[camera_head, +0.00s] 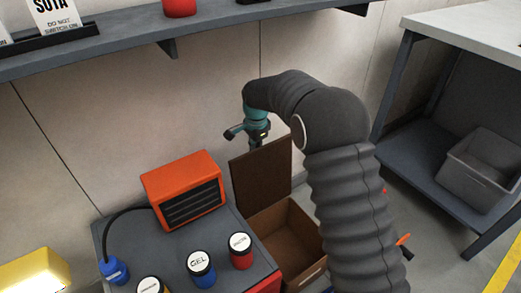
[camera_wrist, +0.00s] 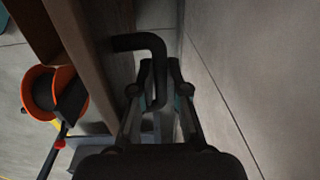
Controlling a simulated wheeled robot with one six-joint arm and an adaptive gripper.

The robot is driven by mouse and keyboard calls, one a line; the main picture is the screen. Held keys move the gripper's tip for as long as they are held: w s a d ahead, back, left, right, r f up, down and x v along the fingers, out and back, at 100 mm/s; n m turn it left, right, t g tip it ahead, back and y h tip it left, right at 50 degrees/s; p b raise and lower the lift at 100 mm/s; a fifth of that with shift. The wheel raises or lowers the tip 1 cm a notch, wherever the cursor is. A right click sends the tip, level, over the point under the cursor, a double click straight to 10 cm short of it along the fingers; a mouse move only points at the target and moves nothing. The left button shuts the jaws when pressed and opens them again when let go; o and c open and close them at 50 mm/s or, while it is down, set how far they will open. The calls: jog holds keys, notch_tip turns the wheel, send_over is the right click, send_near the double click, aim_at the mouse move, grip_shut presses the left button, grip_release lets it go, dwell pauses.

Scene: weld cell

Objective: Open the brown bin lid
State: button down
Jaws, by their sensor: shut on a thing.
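The brown bin (camera_head: 307,238) stands beside the grey cart, with its inside showing. Its brown lid (camera_head: 261,187) stands about upright at the bin's back, near the wall. My gripper (camera_head: 257,140) is at the lid's top edge. In the wrist view the lid shows as a brown panel (camera_wrist: 88,45) with a dark bent handle (camera_wrist: 138,42). There my gripper (camera_wrist: 161,78) is shut on that handle. My arm hides part of the bin's right side.
An orange heater-like box (camera_head: 182,190) and lidded jars, one blue (camera_head: 202,276) and one red (camera_head: 241,258), stand on the cart left of the bin. A shelf (camera_head: 190,32) runs above. A workbench with a grey crate (camera_head: 480,170) is at right.

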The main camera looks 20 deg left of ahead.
jog(key=shift+w+a, duration=0.1)
jog(key=shift+w, duration=0.05)
jog(key=c, duration=1.2)
grip_release()
jog(key=shift+f, duration=0.1)
jog(key=r, duration=1.2)
jog(key=shift+s+d, duration=0.25)
jog(key=shift+s, duration=0.05)
